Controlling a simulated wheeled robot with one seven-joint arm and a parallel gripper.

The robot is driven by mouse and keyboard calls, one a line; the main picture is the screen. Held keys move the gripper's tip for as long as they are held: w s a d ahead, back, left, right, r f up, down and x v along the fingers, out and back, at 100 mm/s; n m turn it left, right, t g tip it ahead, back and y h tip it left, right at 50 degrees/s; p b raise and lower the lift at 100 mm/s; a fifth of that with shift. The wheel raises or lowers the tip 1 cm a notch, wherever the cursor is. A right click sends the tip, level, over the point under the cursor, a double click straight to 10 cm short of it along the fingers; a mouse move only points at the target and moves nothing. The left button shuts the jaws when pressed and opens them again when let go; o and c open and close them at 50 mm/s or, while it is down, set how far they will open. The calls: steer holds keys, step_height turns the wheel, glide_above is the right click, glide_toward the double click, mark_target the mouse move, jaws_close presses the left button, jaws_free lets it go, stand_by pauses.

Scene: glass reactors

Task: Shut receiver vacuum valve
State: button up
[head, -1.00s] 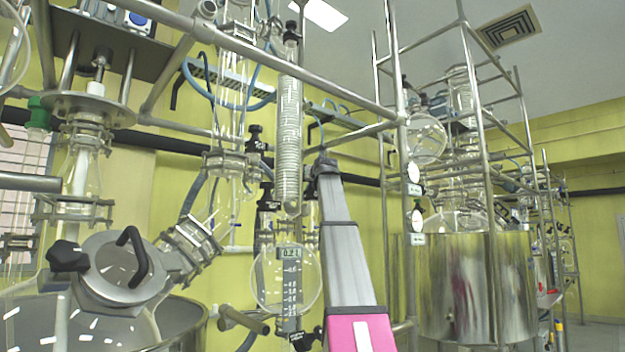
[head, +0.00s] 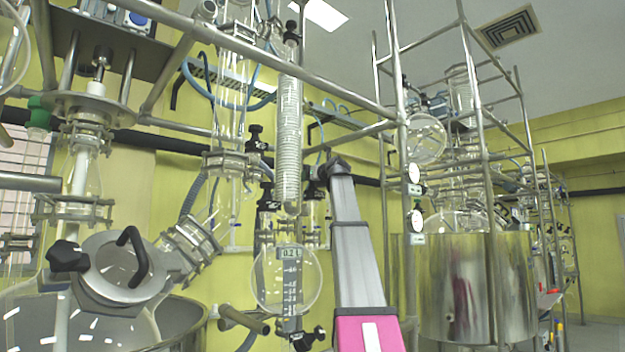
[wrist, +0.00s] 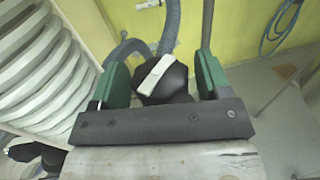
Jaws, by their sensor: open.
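In the wrist view my gripper (wrist: 160,80) is open, with one green finger on each side of a black knob (wrist: 175,82) that has a white bar across its top. The bar lies at a slant, its right end higher in the picture. The knob sits between the fingers, and I cannot tell whether either finger touches it. In the head view the round glass receiver (head: 268,290) hangs below a glass coil column (head: 288,140). My gripper cannot be made out there. Which black knob there is the one between my fingers is unclear.
White coil turns (wrist: 35,65) stand close on the left of my gripper in the wrist view. A grey corrugated hose (wrist: 168,25) passes behind the knob. Floor to the right looks open. Steel frame bars (head: 310,75) cross the head view, with a steel vessel (head: 465,285) at right.

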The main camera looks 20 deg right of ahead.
steer(key=n+g+y, duration=0.1)
steer(key=n+y, duration=0.1)
steer(key=y, duration=0.1)
steer(key=n+g+y, duration=0.1)
steer(key=n+y, duration=0.1)
steer(key=y, duration=0.1)
steer(key=shift+w+d, duration=0.1)
steer(key=shift+n+g+y, duration=0.6)
steer(key=shift+y, duration=0.1)
steer(key=c, duration=0.7)
steer(key=h, duration=0.1)
steer(key=m+t+h, duration=0.2)
steer(key=shift+s+a, duration=0.2)
steer(key=shift+s, duration=0.05)
steer(key=m+h, duration=0.3)
steer(key=h, duration=0.1)
steer(key=m+t+h, duration=0.1)
steer(key=m+h, duration=0.2)
steer(key=h, duration=0.2)
steer(key=shift+w+t, duration=0.1)
steer(key=shift+t, duration=0.2)
steer(key=shift+d, duration=0.1)
steer(key=o, duration=0.7)
